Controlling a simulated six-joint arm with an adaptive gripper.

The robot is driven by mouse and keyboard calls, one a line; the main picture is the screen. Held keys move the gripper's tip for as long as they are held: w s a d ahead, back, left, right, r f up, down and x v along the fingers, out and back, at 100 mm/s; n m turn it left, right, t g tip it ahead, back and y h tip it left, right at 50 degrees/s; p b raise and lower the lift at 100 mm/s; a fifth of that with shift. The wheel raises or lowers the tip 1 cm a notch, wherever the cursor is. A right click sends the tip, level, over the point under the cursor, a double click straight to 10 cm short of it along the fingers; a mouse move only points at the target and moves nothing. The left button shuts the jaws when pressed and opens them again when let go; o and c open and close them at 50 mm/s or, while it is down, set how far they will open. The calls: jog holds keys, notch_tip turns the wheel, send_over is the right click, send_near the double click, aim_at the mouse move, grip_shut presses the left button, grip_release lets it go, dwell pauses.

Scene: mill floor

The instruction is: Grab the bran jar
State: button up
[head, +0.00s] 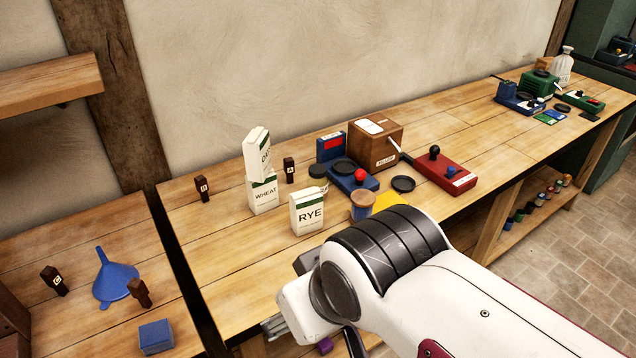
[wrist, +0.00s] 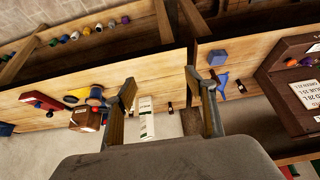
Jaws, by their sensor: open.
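A jar with a dark green lid (head: 318,171) stands on the long bench in the head view, partly hidden behind the RYE carton (head: 308,214). Only the end of its label shows, so I cannot read the whole name. My gripper (head: 310,335) is low in the head view, nearer than the cartons and partly hidden by my own arm. In the wrist view my gripper (wrist: 160,82) is open with nothing held. A white carton (wrist: 146,120) shows beyond and between its fingers. I cannot pick out the jar in the wrist view.
A WHEAT carton (head: 264,195) has another carton (head: 257,152) tilted on top. A wooden mill box (head: 375,146), a red device (head: 445,172) and a tan-topped pot (head: 362,205) stand to the right. A blue funnel (head: 114,277) lies on the left bench, across a gap.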

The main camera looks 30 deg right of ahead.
jog(key=w+d+r+m+t+h, duration=0.1)
jog(key=w+d+r+h, duration=0.1)
jog(key=w+d, duration=0.5)
jog(key=w+d+r+m+t+h, duration=0.15)
jog(key=w+d, duration=0.25)
jog(key=w, duration=0.6)
jog(key=n+t+y, duration=0.2)
jog(key=t, duration=0.4)
send_over(322, 173)
jog(key=shift+m+g, duration=0.25)
jog(key=shift+w+f, duration=0.1)
jog(key=shift+f, duration=5.95)
jog(key=shift+f, duration=1.75)
jog(key=shift+f, duration=0.1)
